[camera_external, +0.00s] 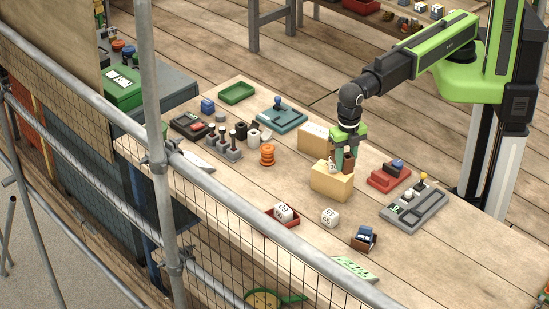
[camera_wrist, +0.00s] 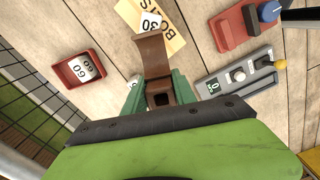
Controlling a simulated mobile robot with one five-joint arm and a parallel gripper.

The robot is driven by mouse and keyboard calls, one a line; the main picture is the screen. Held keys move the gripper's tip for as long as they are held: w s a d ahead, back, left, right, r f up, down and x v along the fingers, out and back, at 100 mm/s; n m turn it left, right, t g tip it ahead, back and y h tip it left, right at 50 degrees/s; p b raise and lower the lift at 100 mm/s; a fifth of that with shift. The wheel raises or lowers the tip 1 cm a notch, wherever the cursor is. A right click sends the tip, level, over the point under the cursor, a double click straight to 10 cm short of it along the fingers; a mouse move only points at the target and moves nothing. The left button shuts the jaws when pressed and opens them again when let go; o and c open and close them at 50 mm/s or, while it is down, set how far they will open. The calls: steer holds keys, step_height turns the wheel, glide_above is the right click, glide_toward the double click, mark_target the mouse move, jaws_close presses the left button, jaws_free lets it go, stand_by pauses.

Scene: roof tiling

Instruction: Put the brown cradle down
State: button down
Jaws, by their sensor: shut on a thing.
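The brown cradle (camera_wrist: 152,56) is held between the green fingers of my gripper (camera_wrist: 158,92) in the wrist view, its bent strip reaching away from the fingers. In the external view my gripper (camera_external: 344,153) points down over the table, with the cradle (camera_external: 348,164) partly hidden at its fingertips. It is just above or behind the tan box (camera_external: 331,184); I cannot tell whether they touch. The wrist view shows a tan lettered surface (camera_wrist: 172,38) with a white piece marked 30 (camera_wrist: 150,22) beyond the cradle.
A second tan box (camera_external: 314,138) stands behind. A red block with a blue knob (camera_external: 389,177) and a grey control panel (camera_external: 415,206) lie to the right. A red tray (camera_external: 283,216), a white cube (camera_external: 330,217) and a brown holder (camera_external: 364,239) are in front. The table's right end is clear.

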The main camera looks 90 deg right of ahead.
mark_target(369, 217)
steer(key=s+a+f+n+b, duration=0.4)
steer(key=s+a+f+b, duration=0.15)
steer(key=s, duration=0.25)
steer(key=f+b, duration=0.9)
steer(key=shift+s+a+f+b, duration=0.15)
steer(key=shift+a+f+b, duration=0.15)
steer(key=shift+a+b, duration=0.1)
steer(key=shift+d+r, duration=0.1)
steer(key=shift+r, duration=0.2)
steer(key=shift+f, duration=0.3)
steer(key=c, duration=1)
jaws_free()
steer(key=shift+r, duration=0.1)
steer(key=shift+r, duration=0.1)
step_height(369, 217, up, 12)
steer(key=p, duration=1.2)
steer(key=shift+r+p, duration=0.2)
steer(key=shift+p, duration=0.15)
steer(key=shift+o, duration=0.4)
steer(key=shift+f, duration=0.15)
